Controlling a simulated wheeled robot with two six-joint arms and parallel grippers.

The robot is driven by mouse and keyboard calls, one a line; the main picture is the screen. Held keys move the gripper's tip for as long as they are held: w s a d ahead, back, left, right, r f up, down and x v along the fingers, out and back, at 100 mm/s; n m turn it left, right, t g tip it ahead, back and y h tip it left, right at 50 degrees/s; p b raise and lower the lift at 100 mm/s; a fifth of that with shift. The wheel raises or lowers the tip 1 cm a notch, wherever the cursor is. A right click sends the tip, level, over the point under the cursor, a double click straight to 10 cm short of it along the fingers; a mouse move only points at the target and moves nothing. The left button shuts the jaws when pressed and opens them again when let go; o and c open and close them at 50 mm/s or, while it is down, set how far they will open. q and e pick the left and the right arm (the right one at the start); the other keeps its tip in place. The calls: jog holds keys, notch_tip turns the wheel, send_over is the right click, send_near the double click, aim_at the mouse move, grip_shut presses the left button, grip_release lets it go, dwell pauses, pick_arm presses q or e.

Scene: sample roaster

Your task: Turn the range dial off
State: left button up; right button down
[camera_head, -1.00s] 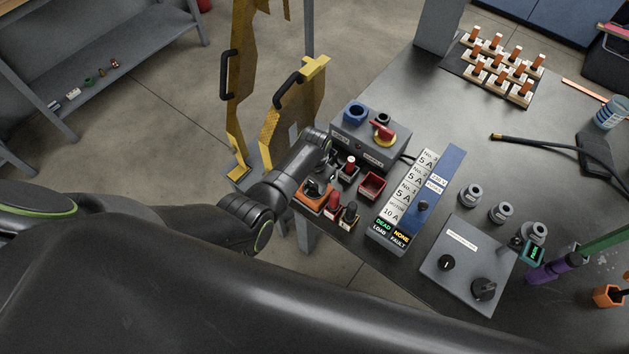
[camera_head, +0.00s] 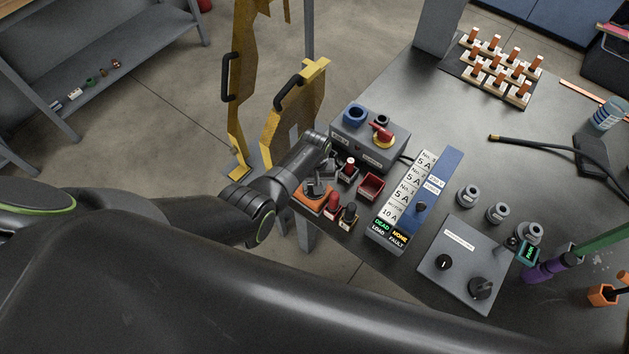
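A grey control box (camera_head: 462,284) on the bench carries a small black knob with a white mark (camera_head: 443,262) and a larger black knob (camera_head: 480,288). Its label is too small to read, so I cannot tell which knob is the range dial. Another grey box (camera_head: 362,143) has a red and yellow rotary switch (camera_head: 382,134). My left gripper (camera_head: 316,187) is over an orange item (camera_head: 312,203) at the bench's left edge, left of both boxes. Its fingers are too dark and small to show whether they are open. My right gripper is not in view.
Red trays (camera_head: 371,186), grey cylinders (camera_head: 467,195), a purple tool (camera_head: 546,269) and a black cable (camera_head: 550,148) are nearby.

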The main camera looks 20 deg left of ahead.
pick_arm(q)
jog(key=shift+n, duration=1.9)
jog(key=o, duration=1)
jog(key=shift+r+p, duration=0.45)
jog(key=shift+r, duration=0.05)
notch_tip(320, 180, up, 8)
jog(key=shift+f+p, duration=0.25)
jog(key=shift+p, duration=0.7)
notch_tip(320, 180, up, 9)
jog(key=shift+f, duration=0.1)
